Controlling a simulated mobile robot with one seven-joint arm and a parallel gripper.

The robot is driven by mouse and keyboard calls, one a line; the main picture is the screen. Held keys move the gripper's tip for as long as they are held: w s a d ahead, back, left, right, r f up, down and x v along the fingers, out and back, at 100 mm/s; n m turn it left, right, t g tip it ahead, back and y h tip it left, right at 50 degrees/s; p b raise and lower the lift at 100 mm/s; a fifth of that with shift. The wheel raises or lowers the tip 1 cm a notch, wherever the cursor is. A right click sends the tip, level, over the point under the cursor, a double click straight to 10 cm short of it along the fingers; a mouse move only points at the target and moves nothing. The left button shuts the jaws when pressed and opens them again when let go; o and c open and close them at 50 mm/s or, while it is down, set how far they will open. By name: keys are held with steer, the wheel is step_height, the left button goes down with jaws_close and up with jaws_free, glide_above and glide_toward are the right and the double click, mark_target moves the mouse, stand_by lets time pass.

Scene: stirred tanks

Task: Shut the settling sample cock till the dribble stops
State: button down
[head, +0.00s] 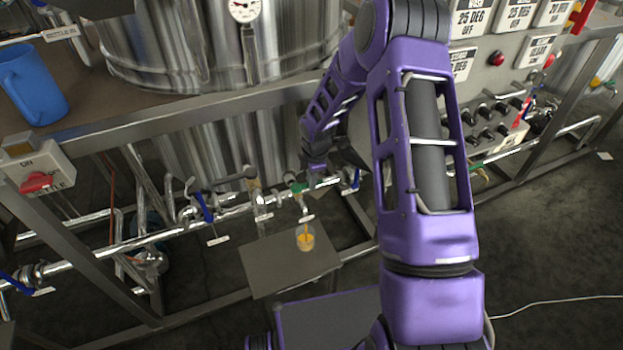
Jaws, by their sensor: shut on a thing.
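The sample cock (304,203) sits on the steel pipe run below the big tank, with a green handle (296,187) and a small white tag (306,218). My gripper (308,183) reaches down from above and is shut on the green handle; its fingertips are small and partly hidden by my wrist. Under the spout, a clear cup (305,238) holds some orange-yellow liquid. An orange streak shows at the cup, but I cannot tell whether liquid is still falling.
The cup stands on a grey plate (275,268). Blue-handled valves (204,207) sit along the pipe to the left, and another blue handle (355,178) is close on the right. A steel frame rail (190,118) crosses above. A blue jug (32,85) stands at upper left.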

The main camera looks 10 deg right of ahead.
stand_by(0.5)
steer(key=shift+w+r+n+p, duration=0.15)
steer(key=shift+n+p, duration=0.15)
steer(key=shift+p, duration=0.1)
steer(key=shift+w+n, duration=0.1)
steer(key=shift+n, duration=0.2)
steer(key=c, duration=0.8)
jaws_free()
steer(key=s+r+p, duration=0.1)
steer(key=r, duration=0.4)
steer(key=s+r+p, duration=0.1)
steer(key=r, duration=0.5)
steer(key=s+r+p, duration=0.1)
steer(key=r, duration=0.4)
steer(key=shift+s+d+r, duration=0.2)
steer(key=shift+d+r, duration=0.1)
steer(key=shift+r, duration=0.1)
steer(key=shift+a, duration=0.1)
